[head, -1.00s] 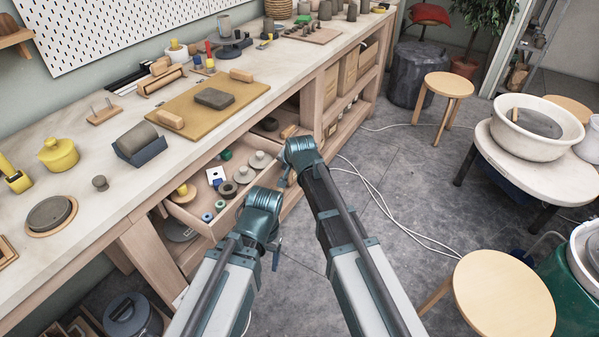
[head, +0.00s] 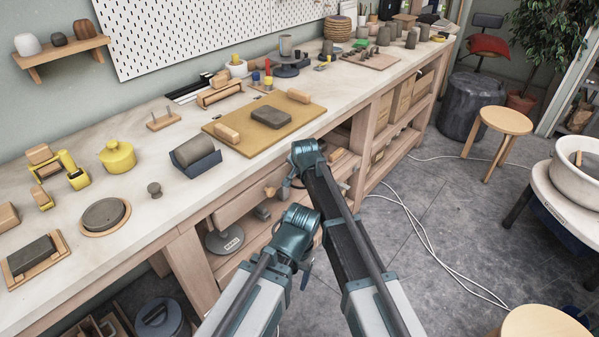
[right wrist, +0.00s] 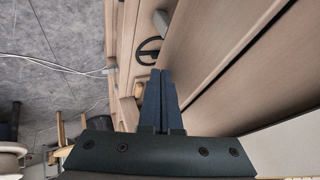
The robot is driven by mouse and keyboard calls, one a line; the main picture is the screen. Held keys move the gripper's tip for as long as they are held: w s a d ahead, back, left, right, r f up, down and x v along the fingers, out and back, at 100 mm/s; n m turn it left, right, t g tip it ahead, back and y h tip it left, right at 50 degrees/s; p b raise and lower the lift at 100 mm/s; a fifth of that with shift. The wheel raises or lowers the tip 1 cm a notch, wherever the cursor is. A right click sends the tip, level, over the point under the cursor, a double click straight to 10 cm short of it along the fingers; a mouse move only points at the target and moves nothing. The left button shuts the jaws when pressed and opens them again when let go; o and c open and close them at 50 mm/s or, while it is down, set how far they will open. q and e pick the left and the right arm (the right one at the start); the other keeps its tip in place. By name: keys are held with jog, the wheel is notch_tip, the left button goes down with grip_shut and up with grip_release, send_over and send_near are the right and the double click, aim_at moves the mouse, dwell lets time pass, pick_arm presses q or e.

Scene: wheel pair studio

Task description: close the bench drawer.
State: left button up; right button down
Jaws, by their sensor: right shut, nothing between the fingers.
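The bench drawer (head: 236,207) shows in the head view as a pale wooden front under the worktop. No inside or contents of it show, and its front looks in line with the bench frame or very close to it. My right gripper (right wrist: 160,72) is shut and empty in the right wrist view, beside a broad wooden panel with a dark slit along it; I cannot tell whether it touches. In the head view the right arm's wrist hides the drawer's right end. My left gripper (head: 307,268) is low in front of the bench, mostly hidden by its own wrist.
The worktop (head: 150,215) carries a yellow pot (head: 117,157), a board with a clay slab (head: 270,115) and several tools. The lower shelf holds a round grey disc (head: 225,239). White cables (head: 420,235) and a stool (head: 505,121) are on the floor at right.

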jog(key=shift+s+d, duration=0.1)
jog(key=s+d+r+p, duration=0.4)
jog(key=s+r+p, duration=0.4)
jog(key=shift+d, duration=0.3)
jog(key=s+d+f+n+g+h, duration=0.1)
jog(key=s+d+f+n+g, duration=0.15)
jog(key=s+d, duration=0.85)
jog(key=s+d+f+n+g+h, duration=0.15)
jog(key=s+d+n+g, duration=0.25)
jog(key=s+d, duration=0.75)
jog(key=s+a+r+n+p, duration=0.1)
jog(key=s+a+r+p, duration=0.2)
jog(key=a, duration=0.3)
jog(key=s+a+r+n+g+p, duration=0.1)
jog(key=s+a+r+n+p, duration=0.1)
jog(key=a, duration=0.5)
jog(key=shift+s+r+h+p, duration=0.45)
jog(key=shift+s+p, duration=0.15)
jog(key=shift+s, duration=0.35)
